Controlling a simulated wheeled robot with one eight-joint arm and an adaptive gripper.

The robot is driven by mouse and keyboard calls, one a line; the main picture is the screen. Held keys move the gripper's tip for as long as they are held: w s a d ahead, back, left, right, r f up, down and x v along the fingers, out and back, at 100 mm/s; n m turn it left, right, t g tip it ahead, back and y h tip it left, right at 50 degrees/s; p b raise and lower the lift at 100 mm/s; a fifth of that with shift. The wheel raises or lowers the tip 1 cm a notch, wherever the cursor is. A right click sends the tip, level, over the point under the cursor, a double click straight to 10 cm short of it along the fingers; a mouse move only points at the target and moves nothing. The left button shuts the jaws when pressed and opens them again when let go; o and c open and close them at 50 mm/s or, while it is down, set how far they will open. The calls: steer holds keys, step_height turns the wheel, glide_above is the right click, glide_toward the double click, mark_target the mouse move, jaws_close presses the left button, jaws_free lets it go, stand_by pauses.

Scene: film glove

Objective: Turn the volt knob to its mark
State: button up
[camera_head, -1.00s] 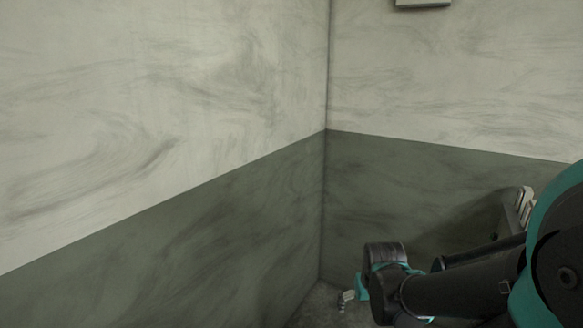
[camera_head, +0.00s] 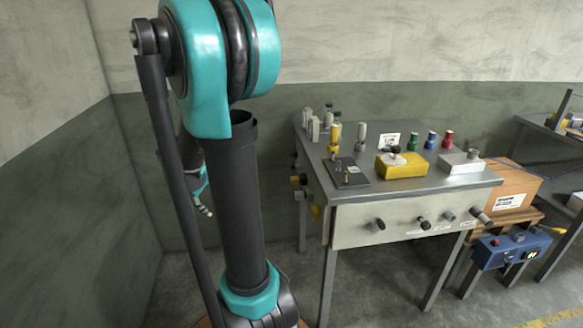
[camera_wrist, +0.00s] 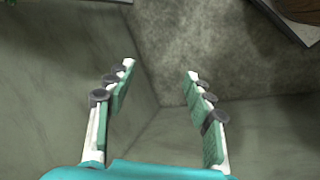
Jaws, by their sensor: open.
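A grey metal workbench (camera_head: 345,185) stands right of my arm in the head view. Its pale front panel (camera_head: 350,225) carries several dark knobs, one at the left (camera_head: 377,224) and others further right. Small white labels sit near some of them, too small to read, so I cannot tell which is the volt knob or see its mark. More fittings, some yellow, stick out of the bench's left side. My gripper (camera_head: 204,205) hangs left of the bench, partly behind my arm, apart from all knobs. In the wrist view my gripper (camera_wrist: 160,70) is open and empty, facing the floor and wall.
On the bench top are a yellow box (camera_head: 403,166), a white box (camera_head: 461,162), a dark plate (camera_head: 346,173) and several coloured pieces. Floor in front of the bench is clear.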

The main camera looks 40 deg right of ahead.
steer(key=w+d+f+n+g+h, duration=0.1)
steer(key=w+d+n+g+h, duration=0.4)
steer(key=w+d, duration=1.5)
steer(key=n+g+h, duration=0.5)
steer(key=g+h, duration=0.1)
glide_toward(292, 166)
steer(key=shift+g, duration=0.4)
steer(key=x, duration=0.3)
steer(key=w+x, duration=0.1)
steer(key=x, duration=0.3)
steer(key=d+f+x, duration=0.1)
steer(key=x, duration=0.2)
steer(key=shift+w+d+f, duration=0.15)
steer(key=shift+w+d, duration=0.05)
steer(key=c, duration=1.2)
